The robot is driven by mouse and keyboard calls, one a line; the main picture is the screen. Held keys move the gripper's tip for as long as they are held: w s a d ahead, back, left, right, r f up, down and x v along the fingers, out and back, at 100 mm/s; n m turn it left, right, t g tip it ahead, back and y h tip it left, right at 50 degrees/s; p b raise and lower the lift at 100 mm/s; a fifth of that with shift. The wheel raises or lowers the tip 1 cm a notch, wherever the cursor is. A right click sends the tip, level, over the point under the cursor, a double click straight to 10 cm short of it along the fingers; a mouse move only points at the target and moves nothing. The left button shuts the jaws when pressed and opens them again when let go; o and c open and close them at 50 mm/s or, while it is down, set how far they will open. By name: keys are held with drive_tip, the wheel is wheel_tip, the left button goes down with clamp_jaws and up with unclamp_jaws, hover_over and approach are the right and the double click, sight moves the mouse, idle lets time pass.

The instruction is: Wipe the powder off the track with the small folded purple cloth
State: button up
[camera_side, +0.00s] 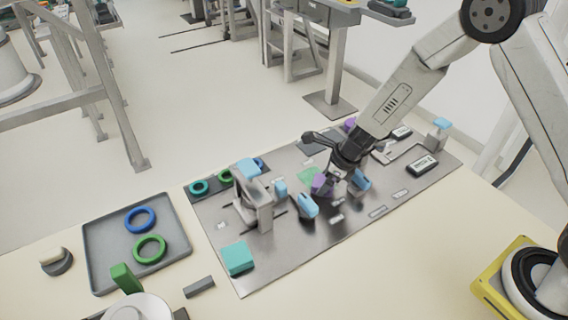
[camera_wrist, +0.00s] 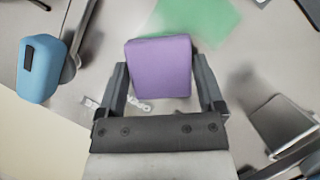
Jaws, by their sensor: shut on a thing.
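The small purple cloth (camera_wrist: 160,68) is a folded block between the two fingers of my gripper (camera_wrist: 161,84), which is shut on it. In the side view the cloth (camera_side: 319,184) shows low over the metal plate, just below my gripper (camera_side: 330,180). The powder is a pale green patch (camera_side: 307,175) on the plate, right behind and left of the cloth. In the wrist view the green patch (camera_wrist: 205,18) lies beyond the cloth's far edge, partly hidden by it. I cannot tell whether the cloth touches the plate.
The metal plate (camera_side: 290,258) carries blue-topped parts (camera_side: 308,206) and (camera_side: 361,179) close on both sides of my gripper. A grey clamp-like fixture (camera_side: 262,213) stands left. A teal block (camera_side: 237,258) is at the plate's front left. A grey tray (camera_side: 104,243) holds rings.

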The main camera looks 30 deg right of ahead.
sight(301, 167)
drive_tip(key=shift+w, duration=4.3)
drive_tip(key=shift+s, duration=5.35)
drive_tip(key=shift+w+d+f, duration=0.1)
drive_tip(key=shift+w, duration=5.2)
drive_tip(key=shift+w+r, duration=0.1)
drive_tip(key=shift+r, duration=0.15)
wheel_tip(301, 167, up, 8)
drive_tip(key=shift+f, duration=0.15)
